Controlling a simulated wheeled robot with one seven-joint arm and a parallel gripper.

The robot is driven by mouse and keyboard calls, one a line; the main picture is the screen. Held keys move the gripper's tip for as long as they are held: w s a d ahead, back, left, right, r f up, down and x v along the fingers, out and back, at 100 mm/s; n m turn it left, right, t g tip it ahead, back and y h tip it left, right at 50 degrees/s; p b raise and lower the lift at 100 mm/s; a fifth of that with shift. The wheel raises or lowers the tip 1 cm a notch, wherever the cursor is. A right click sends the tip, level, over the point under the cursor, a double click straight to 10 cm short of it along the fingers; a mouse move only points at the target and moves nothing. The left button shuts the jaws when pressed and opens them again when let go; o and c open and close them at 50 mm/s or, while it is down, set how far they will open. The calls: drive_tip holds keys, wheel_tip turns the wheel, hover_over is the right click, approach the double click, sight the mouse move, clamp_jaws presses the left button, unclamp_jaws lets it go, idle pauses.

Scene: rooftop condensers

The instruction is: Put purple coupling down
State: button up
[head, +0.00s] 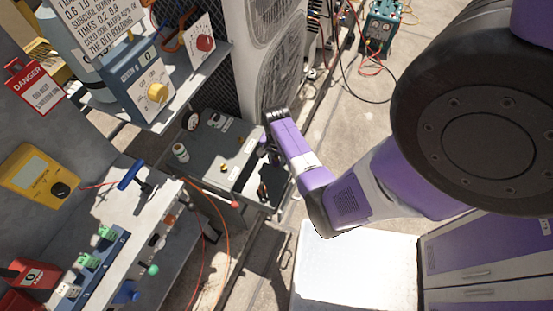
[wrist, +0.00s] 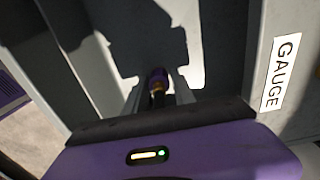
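In the head view my gripper (head: 266,156) is over the right end of a grey bench unit; the coupling cannot be made out there. Below the gripper in the wrist view is a grey recessed surface (wrist: 222,50), partly in shadow, with a GAUGE label (wrist: 281,72) on its right rim.
A condenser unit (head: 262,60) stands close behind my gripper. Left are a control box with a yellow knob (head: 157,93) and a shelf with green valves (head: 106,233). Small canisters (head: 180,152) stand on the grey unit (head: 215,150). Hoses hang below its front edge.

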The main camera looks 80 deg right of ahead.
drive_tip(key=shift+o, duration=0.9)
wheel_tip(320, 180, up, 13)
drive_tip(key=shift+f+p, duration=0.1)
drive_tip(key=shift+p, duration=0.7)
drive_tip(key=a+r+n+t+h, duration=0.2)
drive_tip(key=a+r+n+t, duration=0.15)
drive_tip(key=a+n, duration=0.45)
drive_tip(key=a+r+n+t+h, duration=0.2)
drive_tip(key=a+n+t, duration=0.25)
drive_tip(key=a, duration=0.45)
drive_tip(key=s+a+r+n+t+y, duration=0.2)
drive_tip(key=a+r+n+t, duration=0.1)
drive_tip(key=a+r, duration=0.4)
drive_tip(key=s+a+r+n+t+y, duration=0.2)
drive_tip(key=a+r, duration=0.6)
drive_tip(key=r, duration=0.6)
drive_tip(key=s+n+t, duration=0.1)
drive_tip(key=n+t, duration=0.1)
drive_tip(key=n, duration=0.1)
drive_tip(key=shift+s+a+r, duration=0.15)
drive_tip(key=shift+a+r, duration=0.05)
drive_tip(key=shift+a, duration=0.05)
